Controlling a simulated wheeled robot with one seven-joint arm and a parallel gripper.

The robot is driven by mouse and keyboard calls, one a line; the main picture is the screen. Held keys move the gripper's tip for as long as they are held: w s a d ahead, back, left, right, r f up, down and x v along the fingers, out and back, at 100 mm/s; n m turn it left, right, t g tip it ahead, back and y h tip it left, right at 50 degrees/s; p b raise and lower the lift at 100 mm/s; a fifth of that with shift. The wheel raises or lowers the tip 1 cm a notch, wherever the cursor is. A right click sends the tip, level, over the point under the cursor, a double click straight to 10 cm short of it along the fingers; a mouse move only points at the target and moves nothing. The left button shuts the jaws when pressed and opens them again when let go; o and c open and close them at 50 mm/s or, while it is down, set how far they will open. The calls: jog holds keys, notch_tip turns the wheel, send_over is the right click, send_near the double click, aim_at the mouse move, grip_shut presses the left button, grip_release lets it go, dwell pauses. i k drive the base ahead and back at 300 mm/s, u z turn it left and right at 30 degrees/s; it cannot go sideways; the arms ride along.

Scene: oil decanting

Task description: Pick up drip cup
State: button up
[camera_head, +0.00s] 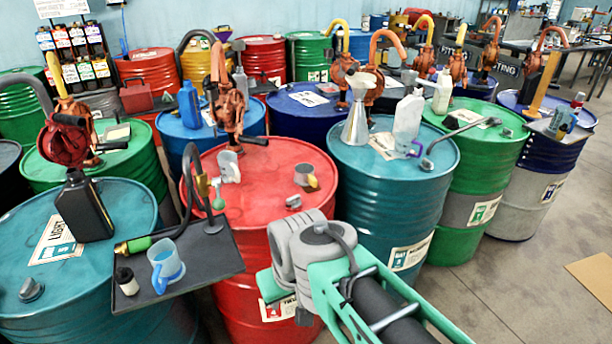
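A light blue cup (166,268) with a handle stands upright on a dark tray (208,260) between the teal drum at left and the red drum. A small grey cup (305,174) sits on the red drum (265,188), and a pale translucent cup (229,166) stands below the orange pump there. I cannot tell for certain which one is the drip cup. My arm reaches in from the lower right, in front of the red drum. Its grey joint is to the right of the tray, apart from the blue cup. My gripper's fingers do not show.
A small dark bottle (126,281) and a green-ended hose nozzle (134,245) lie close to the blue cup. A black jug (84,208) stands on the left teal drum. A metal funnel can (356,122) stands on the right teal drum (388,190).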

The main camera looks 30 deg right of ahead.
aim_at(304, 173)
jog(key=u, duration=3.55)
jog(key=k, duration=2.05)
jog(key=z, duration=1)
jog(key=i, duration=0.45)
jog(key=u, duration=0.15)
